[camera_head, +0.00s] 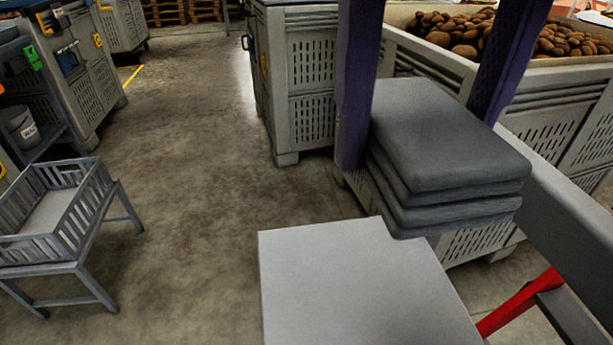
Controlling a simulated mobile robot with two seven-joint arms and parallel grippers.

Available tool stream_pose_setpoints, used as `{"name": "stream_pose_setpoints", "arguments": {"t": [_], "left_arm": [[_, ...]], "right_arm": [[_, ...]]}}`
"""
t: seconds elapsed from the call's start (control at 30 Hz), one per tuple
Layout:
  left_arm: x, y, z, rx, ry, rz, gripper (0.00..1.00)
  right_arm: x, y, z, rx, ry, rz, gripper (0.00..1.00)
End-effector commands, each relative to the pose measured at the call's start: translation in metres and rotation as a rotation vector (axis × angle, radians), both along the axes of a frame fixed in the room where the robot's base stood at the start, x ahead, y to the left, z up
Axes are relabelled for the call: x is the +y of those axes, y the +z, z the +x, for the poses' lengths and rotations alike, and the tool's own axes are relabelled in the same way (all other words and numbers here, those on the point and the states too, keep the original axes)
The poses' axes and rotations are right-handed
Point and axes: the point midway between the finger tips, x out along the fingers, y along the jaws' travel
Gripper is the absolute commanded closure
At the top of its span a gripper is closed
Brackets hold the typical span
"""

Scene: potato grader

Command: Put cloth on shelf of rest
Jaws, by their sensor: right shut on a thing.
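The grey cloth (450,140), folded in several thick layers, is right of centre. The two purple fingers of my right gripper (392,202) come down from the top edge, one at the cloth's left and one behind its right side. The gripper is shut on the cloth and holds it up. My left gripper is out of view.
A low grey stand with slatted sides (60,220) is at the left, beside a rack with a bucket (20,128). Slotted crates (300,75) stand behind, one with potatoes (460,35). A grey beam (575,215) and red bar (515,303) are at right. The middle-left floor is clear.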

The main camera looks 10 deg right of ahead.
Motion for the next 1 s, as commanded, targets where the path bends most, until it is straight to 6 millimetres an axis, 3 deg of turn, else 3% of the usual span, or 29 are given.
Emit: {"name": "stream_pose_setpoints", "arguments": {"t": [0.17, 0.5, 0.63, 0.87, 1.0], "left_arm": [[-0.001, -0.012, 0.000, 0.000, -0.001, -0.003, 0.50], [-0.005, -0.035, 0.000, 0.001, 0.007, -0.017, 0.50], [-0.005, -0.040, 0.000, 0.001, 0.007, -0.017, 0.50], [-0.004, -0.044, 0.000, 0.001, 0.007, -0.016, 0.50], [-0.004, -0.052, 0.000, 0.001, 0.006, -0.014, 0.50]], "right_arm": [[-0.001, -0.034, -0.001, 0.006, 0.001, -0.002, 0.76], [0.000, -0.131, -0.001, 0.005, 0.000, -0.002, 0.76], [0.000, -0.152, -0.001, 0.001, 0.001, -0.002, 0.76], [0.000, -0.169, 0.000, 0.001, 0.001, -0.002, 0.76], [0.000, -0.193, -0.001, 0.002, 0.000, -0.001, 0.76]]}}
